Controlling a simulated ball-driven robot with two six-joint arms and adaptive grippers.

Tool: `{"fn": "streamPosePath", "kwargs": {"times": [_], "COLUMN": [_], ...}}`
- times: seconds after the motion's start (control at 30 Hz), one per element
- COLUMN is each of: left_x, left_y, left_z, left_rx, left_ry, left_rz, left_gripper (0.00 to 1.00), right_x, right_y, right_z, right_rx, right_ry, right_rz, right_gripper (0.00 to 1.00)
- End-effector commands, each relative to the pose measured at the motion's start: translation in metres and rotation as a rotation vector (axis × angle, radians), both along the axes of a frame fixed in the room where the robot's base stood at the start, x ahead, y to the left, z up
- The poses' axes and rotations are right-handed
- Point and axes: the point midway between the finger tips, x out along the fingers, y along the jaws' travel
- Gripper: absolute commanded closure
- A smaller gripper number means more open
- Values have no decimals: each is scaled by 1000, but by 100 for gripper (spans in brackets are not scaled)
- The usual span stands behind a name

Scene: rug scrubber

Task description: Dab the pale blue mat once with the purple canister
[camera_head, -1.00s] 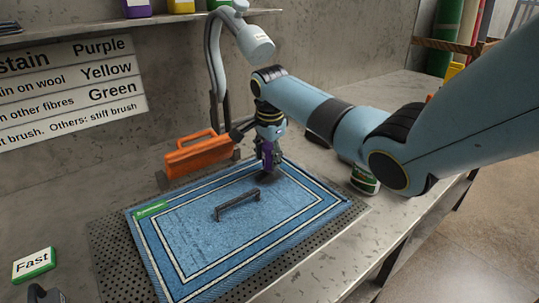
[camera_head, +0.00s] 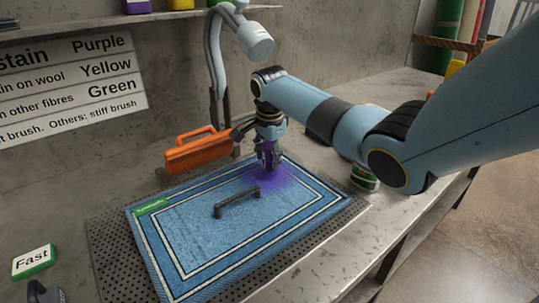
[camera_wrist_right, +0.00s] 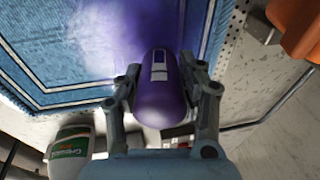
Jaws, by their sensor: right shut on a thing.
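The pale blue mat (camera_head: 205,242), with pale border lines and a small green label, lies flat on the bench. My right gripper (camera_head: 267,162) is over its far right part, fingers pointing down. It is shut on the purple canister (camera_wrist_right: 160,95), which sits upright between the fingers in the right wrist view. In the head view the canister is mostly hidden by the fingers. A hazy purple patch (camera_head: 290,182) spreads on the mat around and below the canister. Whether the canister touches the mat I cannot tell. My left gripper is not in view.
A dark handle-like piece (camera_head: 237,202) lies on the mat. An orange case (camera_head: 198,154) stands behind it, beside a grey lamp-like arm (camera_head: 215,70). A white-and-green container (camera_head: 364,180) stands to the right, partly under my arm. A "Fast" block (camera_head: 33,262) is front left.

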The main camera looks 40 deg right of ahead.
Motion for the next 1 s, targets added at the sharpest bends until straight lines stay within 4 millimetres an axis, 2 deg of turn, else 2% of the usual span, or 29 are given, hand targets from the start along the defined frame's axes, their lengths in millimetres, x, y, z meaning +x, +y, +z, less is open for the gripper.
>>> {"fn": "streamPosePath", "kwargs": {"times": [1.0], "left_x": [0], "left_y": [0], "left_z": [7], "left_rx": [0], "left_ry": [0], "left_rz": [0], "left_gripper": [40], "right_x": [-2], "right_y": [1], "right_z": [-4], "right_rx": [4], "right_ry": [7], "right_rz": [0], "right_gripper": [89]}}
